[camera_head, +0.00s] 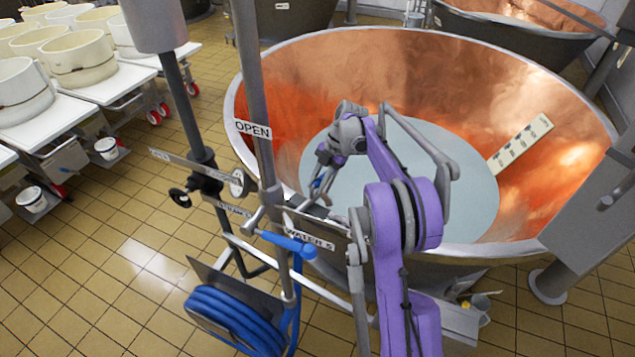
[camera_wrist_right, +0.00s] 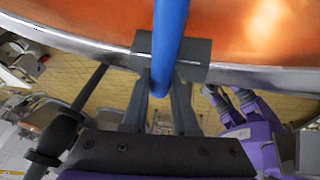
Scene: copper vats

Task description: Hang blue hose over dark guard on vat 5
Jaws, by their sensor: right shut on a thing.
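The blue hose is coiled on a reel (camera_head: 235,322) at the bottom left in the head view. My right gripper (camera_head: 319,172) is at the near rim of the copper vat (camera_head: 540,120), shut on a short blue piece of hose (camera_head: 317,184). In the right wrist view the hose (camera_wrist_right: 170,28) runs upright between the fingers. In the head view a dark piece (camera_head: 318,211) shows at the rim. My left gripper is not in view.
A post (camera_head: 252,80) with an OPEN sign (camera_head: 253,129) and a WATER 5 label (camera_head: 309,239) stand by the near rim. A white strip (camera_head: 520,144) leans inside the vat. Carts with white tubs (camera_head: 78,60) stand at the left.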

